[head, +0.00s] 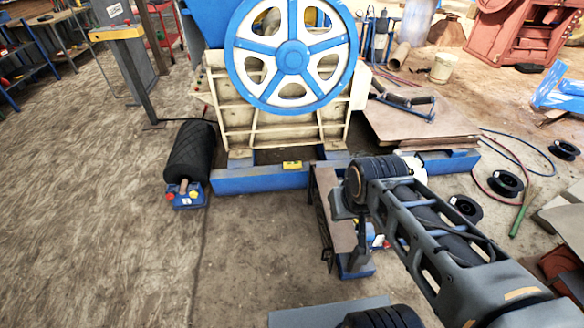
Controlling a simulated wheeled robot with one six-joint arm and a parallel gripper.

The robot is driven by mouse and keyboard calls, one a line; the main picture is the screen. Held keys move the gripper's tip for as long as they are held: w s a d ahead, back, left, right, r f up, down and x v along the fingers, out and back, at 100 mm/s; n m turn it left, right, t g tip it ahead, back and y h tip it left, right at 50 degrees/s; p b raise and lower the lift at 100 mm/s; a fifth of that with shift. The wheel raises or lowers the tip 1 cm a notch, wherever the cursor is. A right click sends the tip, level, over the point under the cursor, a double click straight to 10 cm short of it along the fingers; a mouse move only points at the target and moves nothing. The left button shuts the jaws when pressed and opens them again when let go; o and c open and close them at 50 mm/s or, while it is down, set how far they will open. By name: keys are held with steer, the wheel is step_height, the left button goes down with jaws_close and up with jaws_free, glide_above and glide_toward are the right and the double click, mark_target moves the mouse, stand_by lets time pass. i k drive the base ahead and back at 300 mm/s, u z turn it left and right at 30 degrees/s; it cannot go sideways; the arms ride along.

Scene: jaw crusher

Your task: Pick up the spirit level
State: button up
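I cannot make out the spirit level for certain. A small yellow piece (292,165) shows on the blue base beam of the crusher, but it may be only a label. My arm reaches in from the lower right, and its wrist end hangs over a narrow brown-topped bench (328,182) in front of the crusher. My gripper (356,252) points down beside this bench. It is small and dark, and its fingers are not clear. Small blue, red and white items by the bench are partly hidden behind my arm.
The jaw crusher (272,137) with its blue and white flywheel (292,57) stands behind the bench. A black roller (190,152) and a blue box (188,197) lie to its left. Cable reels (506,183) and hoses lie at right. The left floor is clear.

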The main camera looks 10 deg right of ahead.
mark_target(297, 164)
steer(key=k, duration=0.5)
steer(key=u, duration=0.5)
steer(key=i, duration=1.85)
steer(key=u, duration=0.3)
steer(key=i, duration=1.75)
steer(key=z, duration=0.2)
